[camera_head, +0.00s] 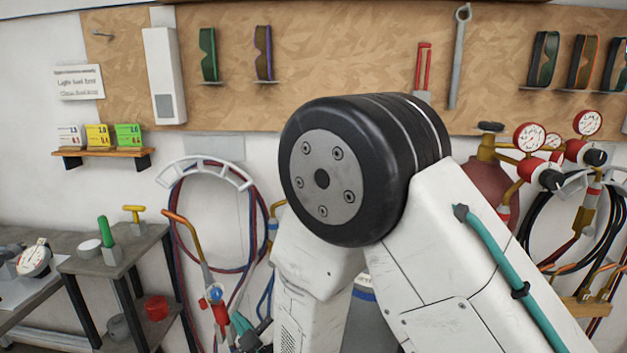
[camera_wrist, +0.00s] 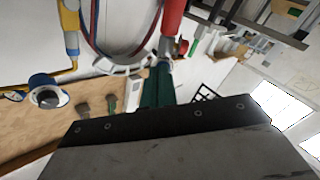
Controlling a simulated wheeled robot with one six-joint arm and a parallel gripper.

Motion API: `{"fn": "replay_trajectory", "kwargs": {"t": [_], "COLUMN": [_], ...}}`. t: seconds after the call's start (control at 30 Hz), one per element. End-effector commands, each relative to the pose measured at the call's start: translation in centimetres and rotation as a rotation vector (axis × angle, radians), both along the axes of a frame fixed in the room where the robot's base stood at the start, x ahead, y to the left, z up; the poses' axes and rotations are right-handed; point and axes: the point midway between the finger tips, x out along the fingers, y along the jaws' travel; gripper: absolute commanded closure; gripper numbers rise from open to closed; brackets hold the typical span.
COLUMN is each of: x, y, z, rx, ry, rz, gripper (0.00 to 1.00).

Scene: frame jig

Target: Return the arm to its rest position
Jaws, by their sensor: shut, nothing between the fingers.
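My arm fills the centre and right of the head view. Its large black round joint (camera_head: 322,178) is raised, with a white link (camera_head: 445,265) sloping down to the right and another white link running down below the joint. In the wrist view, my gripper (camera_wrist: 165,120) shows as a wide dark bolted strip with a grey plate along the bottom. It is shut and empty. No contact with anything shows.
A wooden tool board (camera_head: 225,105) with glasses and a wrench hangs behind the arm. Gauges (camera_head: 529,137) and hoses are at the right. A coiled hose (camera_head: 215,265) hangs left of the arm. A grey bench (camera_head: 90,262) with small items stands at far left.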

Motion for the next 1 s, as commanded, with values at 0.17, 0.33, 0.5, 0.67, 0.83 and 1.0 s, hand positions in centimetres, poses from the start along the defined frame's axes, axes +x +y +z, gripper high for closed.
{"fn": "replay_trajectory", "kwargs": {"t": [0.17, 0.33, 0.5, 0.67, 0.83, 1.0], "x": [-0.1, -1.9, -3.8, -5.5, -8.1, -11.8], "y": [0.0, -1.3, -5.1, -10.9, -18.2, -25.3], "z": [-1.7, -8.1, -9.6, -7.2, -2.1, 3.7], "rx": [-0.027, -0.187, -0.332, -0.424, -0.479, -0.491], "ry": [0.086, 0.395, 0.721, 0.991, 1.244, 1.442], "rz": [0.0, -0.007, -0.077, -0.195, -0.349, -0.502], "gripper": [1.0, 1.0, 1.0, 1.0, 1.0, 1.0]}}
